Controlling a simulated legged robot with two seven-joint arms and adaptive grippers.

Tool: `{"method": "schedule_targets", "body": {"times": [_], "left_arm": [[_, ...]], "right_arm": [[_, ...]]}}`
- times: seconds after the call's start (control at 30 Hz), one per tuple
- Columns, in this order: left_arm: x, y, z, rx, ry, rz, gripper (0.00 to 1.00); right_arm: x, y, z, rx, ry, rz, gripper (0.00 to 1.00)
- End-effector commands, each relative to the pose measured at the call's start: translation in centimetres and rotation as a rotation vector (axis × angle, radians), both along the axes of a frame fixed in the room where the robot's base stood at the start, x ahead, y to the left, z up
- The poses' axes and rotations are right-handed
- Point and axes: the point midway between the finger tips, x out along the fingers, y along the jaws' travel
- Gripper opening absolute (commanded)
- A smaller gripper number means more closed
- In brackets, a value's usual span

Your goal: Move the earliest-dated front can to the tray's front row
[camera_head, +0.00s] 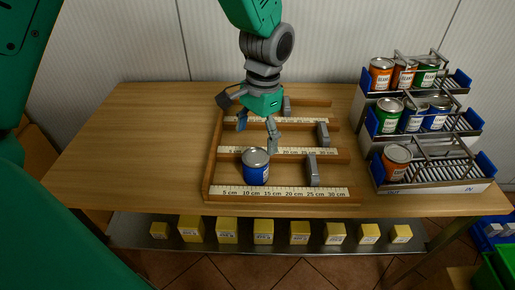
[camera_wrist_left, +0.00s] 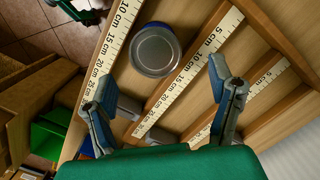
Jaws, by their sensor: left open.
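A blue can (camera_head: 256,172) with a silver lid stands upright in the front row of the wooden tray (camera_head: 205,180), near its left end, behind the front ruler. It also shows from above in the left wrist view (camera_wrist_left: 155,50). My left gripper (camera_head: 257,132) is open and empty, above the tray and behind the can, apart from it. Its two fingers (camera_wrist_left: 163,90) also show in the left wrist view, with the can beyond them. A three-tier rack (camera_head: 440,188) at the right holds the other cans. Its lowest tier has one orange can (camera_head: 396,162). Dates are too small to read.
Grey blocks, one of them at the front row (camera_head: 312,170), stand in the tray rows. The rack's middle tier holds a green can (camera_head: 389,115) and two blue cans. Several yellow boxes (camera_head: 263,232) sit on the shelf below. The table's left side (camera_head: 130,150) is clear.

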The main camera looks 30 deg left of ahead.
Motion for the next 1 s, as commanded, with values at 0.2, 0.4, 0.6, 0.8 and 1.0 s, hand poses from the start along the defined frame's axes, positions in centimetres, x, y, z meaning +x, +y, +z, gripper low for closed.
{"method": "schedule_targets", "body": {"times": [0.2,0.4,0.6,0.8,1.0], "left_arm": [[0.6,-0.4,4.5,0.002,-0.004,0.0,0.76],[0.7,-0.6,6.2,0.003,0.0,-0.001,0.76],[0.7,-0.5,6.3,0.002,0.001,-0.001,0.76],[0.7,-0.4,6.3,0.001,0.001,0.0,0.76],[0.7,-0.5,6.3,0.002,0.002,-0.001,0.76]], "right_arm": [[0.0,0.0,0.7,0.0,0.0,0.001,0.84],[0.0,0.0,0.8,0.0,0.0,0.0,0.84],[0.0,0.0,0.8,0.0,0.0,0.0,0.84],[0.0,0.0,0.8,0.0,0.0,0.0,0.84],[0.0,0.0,0.8,0.0,0.0,0.0,0.84]]}}
